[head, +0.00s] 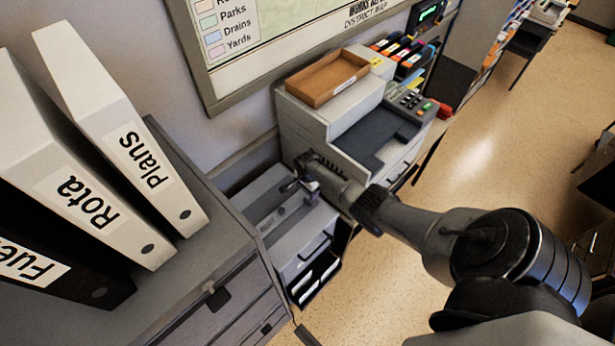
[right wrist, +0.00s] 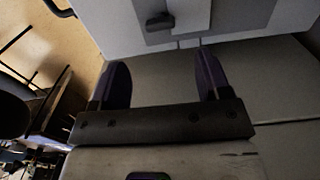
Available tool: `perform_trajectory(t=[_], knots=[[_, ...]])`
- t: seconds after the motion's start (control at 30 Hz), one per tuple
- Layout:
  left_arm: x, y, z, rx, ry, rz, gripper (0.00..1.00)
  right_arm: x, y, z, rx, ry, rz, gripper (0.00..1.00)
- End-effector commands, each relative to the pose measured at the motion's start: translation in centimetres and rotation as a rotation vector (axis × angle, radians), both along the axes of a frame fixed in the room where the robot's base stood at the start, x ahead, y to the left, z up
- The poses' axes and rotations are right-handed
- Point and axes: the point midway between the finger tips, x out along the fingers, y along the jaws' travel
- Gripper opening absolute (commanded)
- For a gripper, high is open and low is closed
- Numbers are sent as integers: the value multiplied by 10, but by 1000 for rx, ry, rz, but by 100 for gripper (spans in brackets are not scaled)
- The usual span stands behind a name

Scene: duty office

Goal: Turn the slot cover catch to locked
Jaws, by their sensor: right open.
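My right gripper (head: 299,184) reaches in from the right in the head view, over the top of a low grey cabinet (head: 262,188). In the right wrist view the two dark fingers of the right gripper (right wrist: 158,68) are spread apart with nothing between them. A small dark catch (right wrist: 160,22) sits on a pale plate (right wrist: 192,14) just beyond the fingertips, apart from them. Its turned position is hard to read. In the head view I cannot make out the catch near the gripper. My left gripper is not in view.
A printer (head: 325,115) with a brown tray (head: 327,77) on top stands right behind the low cabinet. A taller grey cabinet (head: 222,250) with binders, such as the Plans binder (head: 128,125), is close on the left. Open floor (head: 480,150) lies to the right.

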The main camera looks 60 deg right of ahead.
Motion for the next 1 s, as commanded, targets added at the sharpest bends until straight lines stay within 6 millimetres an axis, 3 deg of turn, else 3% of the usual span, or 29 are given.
perform_trajectory(t=[0.13,0.4,1.0], knots=[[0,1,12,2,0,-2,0,0,0,26,-1,-2,1,70],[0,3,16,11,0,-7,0,0,0,47,0,-1,0,70],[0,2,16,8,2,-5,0,0,0,50,0,0,-1,70]])
